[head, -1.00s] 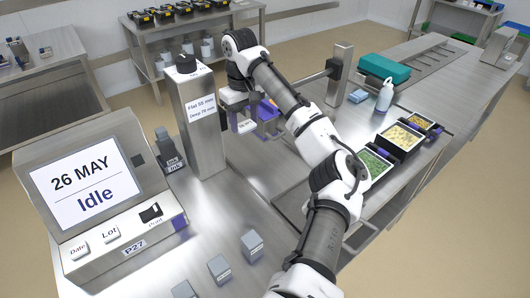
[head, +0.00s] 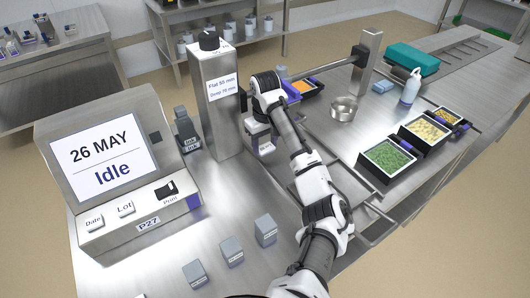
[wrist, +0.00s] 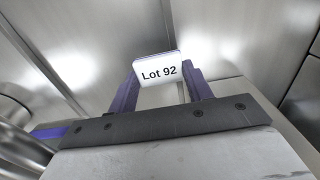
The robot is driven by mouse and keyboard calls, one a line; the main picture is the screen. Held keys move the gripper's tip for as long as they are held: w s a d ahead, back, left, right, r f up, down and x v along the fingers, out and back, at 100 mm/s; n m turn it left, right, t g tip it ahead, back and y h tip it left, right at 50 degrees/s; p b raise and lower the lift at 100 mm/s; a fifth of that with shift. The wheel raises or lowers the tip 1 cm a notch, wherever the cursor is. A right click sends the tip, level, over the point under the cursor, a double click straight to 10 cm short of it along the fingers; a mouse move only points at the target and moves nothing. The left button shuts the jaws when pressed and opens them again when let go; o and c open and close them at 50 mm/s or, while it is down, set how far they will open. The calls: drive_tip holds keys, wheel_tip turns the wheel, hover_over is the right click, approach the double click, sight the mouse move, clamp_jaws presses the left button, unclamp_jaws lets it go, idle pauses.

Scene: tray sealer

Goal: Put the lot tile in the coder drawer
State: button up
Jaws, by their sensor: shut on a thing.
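My gripper (wrist: 160,85) is shut on the lot tile (wrist: 158,70), a white tile reading "Lot 92", held upright between purple fingers in the wrist view. In the head view my gripper (head: 262,143) is right of the steel post, above the steel table, with the tile's pale face (head: 266,148) partly hidden. The coder (head: 130,190) stands at the left, its screen reading "26 MAY Idle". White pieces marked Date (head: 94,222) and Lot (head: 126,209) sit on its sloped front beside a black Print switch (head: 167,190). I cannot make out an open drawer.
The steel post (head: 215,110) with a black knob stands between coder and gripper. Ink bottles (head: 187,132) stand by it. Several grey blocks (head: 232,251) stand at the front. A metal bowl (head: 343,108), a spray bottle (head: 411,87) and filled trays (head: 388,160) are to the right.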

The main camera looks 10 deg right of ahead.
sight(265, 147)
drive_tip(key=shift+f, duration=1.9)
drive_tip(key=shift+f, duration=0.1)
drive_tip(key=o, duration=1)
drive_tip(key=shift+c, duration=0.2)
